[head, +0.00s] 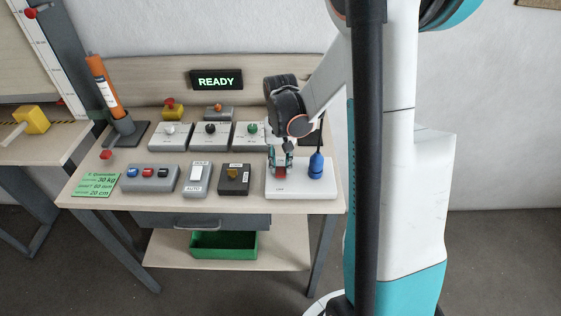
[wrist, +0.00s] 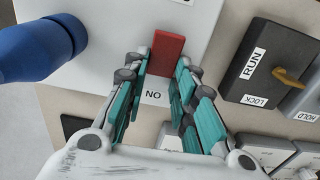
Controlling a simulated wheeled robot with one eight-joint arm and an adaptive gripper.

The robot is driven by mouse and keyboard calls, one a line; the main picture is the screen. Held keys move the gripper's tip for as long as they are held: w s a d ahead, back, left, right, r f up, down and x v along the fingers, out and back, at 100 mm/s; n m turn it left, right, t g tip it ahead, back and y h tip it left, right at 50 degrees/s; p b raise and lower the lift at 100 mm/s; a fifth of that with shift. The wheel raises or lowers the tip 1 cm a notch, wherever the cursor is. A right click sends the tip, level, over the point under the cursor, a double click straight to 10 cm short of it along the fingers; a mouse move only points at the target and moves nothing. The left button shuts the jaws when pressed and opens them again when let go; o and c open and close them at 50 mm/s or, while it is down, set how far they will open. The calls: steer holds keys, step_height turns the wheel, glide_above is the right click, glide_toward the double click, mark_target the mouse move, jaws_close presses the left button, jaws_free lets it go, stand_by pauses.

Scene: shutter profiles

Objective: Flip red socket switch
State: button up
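The red switch (head: 280,181) sits on the front left part of a white socket box (head: 315,191) at the table's right end. In the wrist view the red switch (wrist: 167,52) is a raised red block on the white box (wrist: 112,38), with a "NO" label nearer my gripper. My gripper (head: 281,160) is just above the switch, pointing down. In the wrist view my gripper (wrist: 161,78) has its teal-padded fingers apart, with the switch seen between and beyond their tips. I cannot tell whether a finger touches it.
A blue plug (head: 317,166) with a cable stands in the box, right of my gripper. A dark RUN/LOCK key box (head: 234,179) lies to the left. Several button boxes stand behind it. A lit READY sign (head: 216,81) is at the back.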

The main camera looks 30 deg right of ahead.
mark_target(280, 175)
steer(key=shift+s+a+r+t+h, duration=0.1)
steer(key=shift+s+a+t+h, duration=0.1)
steer(key=shift+t+h, duration=0.3)
steer(key=shift+s+a+r+t+h, duration=0.1)
steer(key=shift+s+t+h, duration=0.15)
steer(key=shift+t, duration=0.45)
steer(key=shift+t+h+b, duration=0.45)
steer(key=shift+t, duration=0.05)
steer(key=o, duration=1.1)
steer(key=shift+c, duration=0.2)
steer(key=shift+r, duration=0.1)
steer(key=shift+v, duration=3.75)
